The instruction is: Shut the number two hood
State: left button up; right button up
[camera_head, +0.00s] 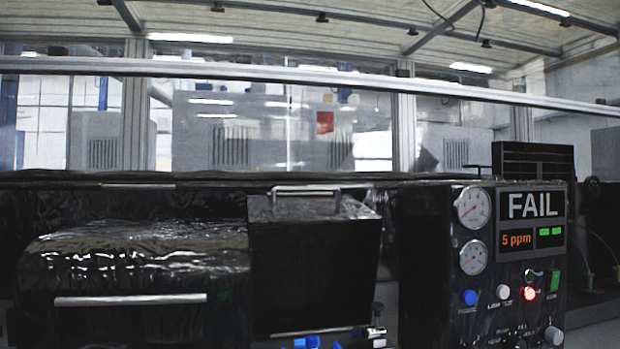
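Two dark hoods stand side by side; no number shows on either. The left hood (135,265) is a wide, glossy black cover with a pale bar handle (130,300) low on its front, and it looks lowered. The hood in the middle (325,265) stands higher and is boxy, with a metal handle (305,190) on its grey top. It looks raised, though the dark picture leaves this unsure. Blue fittings (306,342) and a small metal valve (375,333) show below it at the picture's bottom edge. Neither of my grippers is in view.
A black test panel (480,310) stands at right, with two round gauges (473,207), coloured buttons, a lit red lamp (528,293) and a display (530,220) reading FAIL and 5 ppm. A metal rail (300,75) crosses behind the hoods.

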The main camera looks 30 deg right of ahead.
aim_at(313, 257)
jog(key=z, duration=0.6)
jog(key=i, duration=0.65)
jog(key=z, duration=1.1)
